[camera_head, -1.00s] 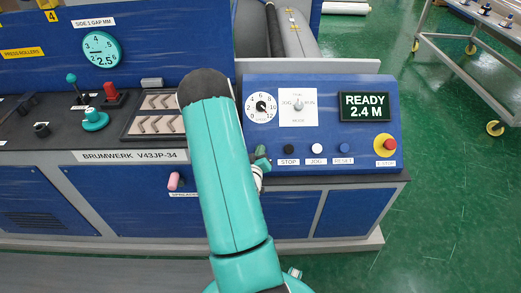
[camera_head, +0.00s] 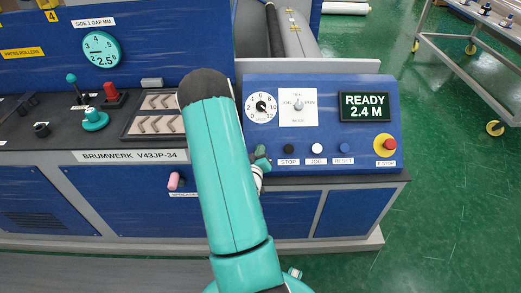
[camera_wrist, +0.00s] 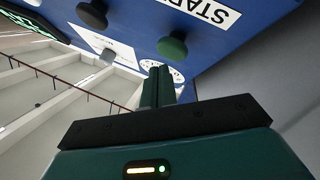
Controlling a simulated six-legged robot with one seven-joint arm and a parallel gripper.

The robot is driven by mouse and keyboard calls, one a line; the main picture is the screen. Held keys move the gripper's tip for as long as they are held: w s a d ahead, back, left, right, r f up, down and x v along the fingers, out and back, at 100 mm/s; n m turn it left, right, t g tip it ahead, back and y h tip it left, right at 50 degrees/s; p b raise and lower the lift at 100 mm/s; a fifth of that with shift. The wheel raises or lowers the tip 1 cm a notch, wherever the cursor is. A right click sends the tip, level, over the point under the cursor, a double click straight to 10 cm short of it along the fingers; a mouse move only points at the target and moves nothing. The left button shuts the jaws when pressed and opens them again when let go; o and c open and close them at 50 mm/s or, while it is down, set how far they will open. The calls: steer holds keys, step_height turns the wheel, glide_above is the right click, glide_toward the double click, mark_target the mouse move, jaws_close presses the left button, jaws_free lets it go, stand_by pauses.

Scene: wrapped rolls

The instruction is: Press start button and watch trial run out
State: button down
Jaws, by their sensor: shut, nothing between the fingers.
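The green start button (camera_wrist: 172,46) shows in the wrist view beside its START label (camera_wrist: 207,10). In the head view the green button (camera_head: 261,150) is at the left end of the button row, close beside my arm. My gripper (camera_wrist: 160,70) is shut and empty, its fingertips just short of the green button in the wrist picture. I cannot tell whether they touch it. In the head view my arm hides part of the panel and most of the gripper. The display (camera_head: 366,106) reads READY 2.4 M.
The black STOP button (camera_head: 289,149), white JOG button (camera_head: 316,149) and blue RESET button (camera_head: 343,148) sit to the right. The red E-stop (camera_head: 386,145) is farther right. A mode switch (camera_head: 298,105) and speed dial (camera_head: 262,107) are above.

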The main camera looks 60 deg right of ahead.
steer(key=shift+w+d+f, duration=0.1)
steer(key=shift+d+f, duration=0.1)
steer(key=shift+f, duration=0.1)
steer(key=shift+w+d+f, duration=0.25)
steer(key=shift+d+f, duration=0.25)
steer(key=shift+f, duration=0.2)
stand_by(1.4)
steer(key=shift+r, duration=0.1)
steer(key=shift+s+a+r, duration=0.35)
steer(key=shift+a+r, duration=0.4)
steer(key=shift+r, duration=0.15)
steer(key=shift+r, duration=0.1)
steer(key=a+r, duration=0.1)
steer(key=s+a+r, duration=0.1)
steer(key=r, duration=0.1)
steer(key=shift+s+a+r, duration=0.25)
steer(key=shift+a+r, duration=0.1)
steer(key=shift+a, duration=0.05)
steer(key=shift+a, duration=0.1)
stand_by(1.0)
